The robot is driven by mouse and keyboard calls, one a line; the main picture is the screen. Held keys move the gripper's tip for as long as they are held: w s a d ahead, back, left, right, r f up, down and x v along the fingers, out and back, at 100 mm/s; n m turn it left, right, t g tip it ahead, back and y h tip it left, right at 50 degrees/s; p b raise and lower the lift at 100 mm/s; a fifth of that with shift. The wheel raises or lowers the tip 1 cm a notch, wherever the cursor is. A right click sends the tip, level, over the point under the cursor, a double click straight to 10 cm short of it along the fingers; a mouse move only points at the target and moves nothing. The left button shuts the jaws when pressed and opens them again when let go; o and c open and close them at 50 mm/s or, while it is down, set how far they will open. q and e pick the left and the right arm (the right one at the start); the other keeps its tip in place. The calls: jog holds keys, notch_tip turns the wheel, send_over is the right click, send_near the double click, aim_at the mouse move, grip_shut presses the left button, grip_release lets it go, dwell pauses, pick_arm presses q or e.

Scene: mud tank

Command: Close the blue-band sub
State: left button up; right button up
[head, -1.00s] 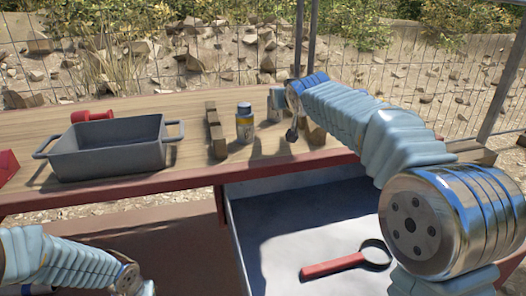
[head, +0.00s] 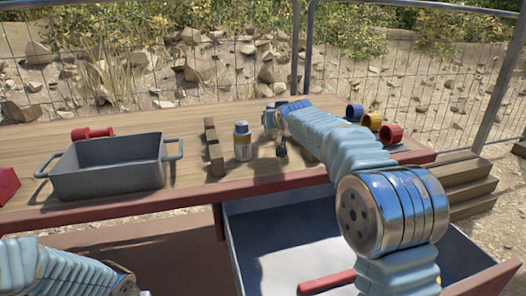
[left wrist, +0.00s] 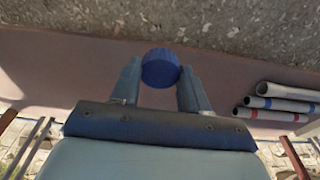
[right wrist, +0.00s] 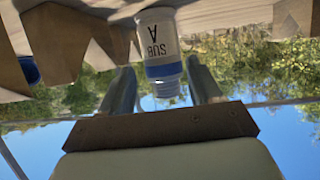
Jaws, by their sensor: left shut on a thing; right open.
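My left gripper (left wrist: 160,88) is shut on a blue cap (left wrist: 160,62), which sits between its fingertips in the left wrist view. In the head view only the left forearm shows at the lower left; the fingers and cap are out of sight there. My right gripper (right wrist: 166,90) is open, with its fingers either side of a white bottle (right wrist: 160,45) marked SUB A with a blue band. The bottle appears neck-down in this upside-down view, and its bare neck (right wrist: 167,88) shows no cap.
A bottle with a yellow label (head: 242,142) stands beside a notched wooden rack (head: 213,148). A grey basin (head: 108,165) is at the left. Blue (head: 354,112), yellow (head: 372,121) and red (head: 391,133) round pieces lie right of my arm. A red-handled tool (head: 327,281) lies in the tray below.

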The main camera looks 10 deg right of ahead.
pick_arm(q)
jog(key=shift+r, duration=0.25)
pick_arm(e)
jog(key=shift+w, duration=0.25)
pick_arm(q)
jog(key=shift+r+p, duration=0.85)
jog(key=shift+p, duration=0.2)
pick_arm(e)
jog(key=x, duration=0.3)
jog(key=shift+w+a+f, duration=0.15)
jog(key=shift+w+f, duration=0.05)
jog(key=shift+w, duration=0.1)
jog(key=shift+w+f, duration=0.3)
jog(key=shift+w, duration=0.1)
jog(key=shift+c, duration=0.4)
jog(key=c, duration=0.9)
jog(key=shift+r, duration=0.1)
jog(key=shift+c, duration=0.2)
